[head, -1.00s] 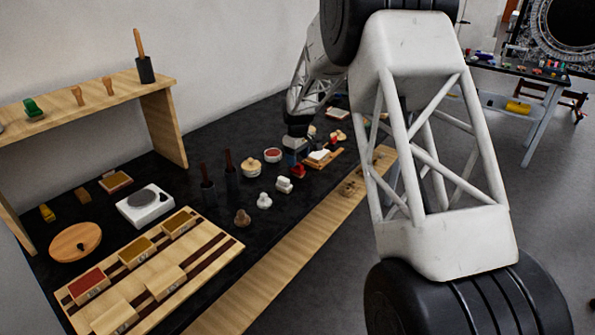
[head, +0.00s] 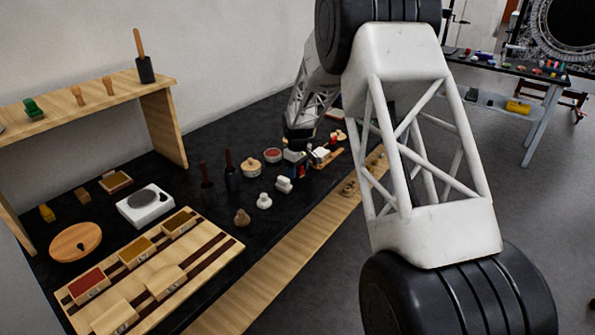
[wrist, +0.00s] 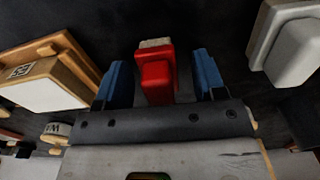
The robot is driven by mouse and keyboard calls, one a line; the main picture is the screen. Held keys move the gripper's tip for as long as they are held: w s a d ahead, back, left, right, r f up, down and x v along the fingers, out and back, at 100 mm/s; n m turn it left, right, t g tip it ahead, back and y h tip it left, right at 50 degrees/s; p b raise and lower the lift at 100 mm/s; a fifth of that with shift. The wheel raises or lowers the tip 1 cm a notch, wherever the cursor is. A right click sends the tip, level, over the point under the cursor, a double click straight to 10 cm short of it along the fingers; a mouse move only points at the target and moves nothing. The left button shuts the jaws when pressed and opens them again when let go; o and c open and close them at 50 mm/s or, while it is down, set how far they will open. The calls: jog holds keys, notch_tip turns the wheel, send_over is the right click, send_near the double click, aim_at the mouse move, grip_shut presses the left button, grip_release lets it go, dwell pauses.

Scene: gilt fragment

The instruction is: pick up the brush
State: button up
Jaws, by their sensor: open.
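A red block-like piece with a pale, rough end, seemingly the brush (wrist: 156,78), lies in the middle of the wrist view. My gripper (wrist: 160,76) is open, with one blue finger on each side of it and dark gaps between fingers and piece. Nothing is held. In the head view, my gripper (head: 308,163) is low over the far part of the black bench, by the red piece. There the gripper partly hides it, and its shape is too small to make out.
In the wrist view, a wood-framed white block (wrist: 45,92) is close on the left and a pale grey block (wrist: 290,48) on the right.

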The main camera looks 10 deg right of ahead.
jog(key=c, duration=1)
jog(key=shift+r, duration=0.2)
jog(key=shift+r, duration=1.45)
jog(key=shift+s+r, duration=0.2)
jog(key=shift+s, duration=0.05)
jog(key=s, duration=0.5)
jog(key=s+r, duration=0.1)
jog(key=s, duration=0.4)
jog(key=s+d, duration=0.1)
jog(key=s, duration=0.4)
jog(key=shift+s+r, duration=0.2)
jog(key=shift+s, duration=0.05)
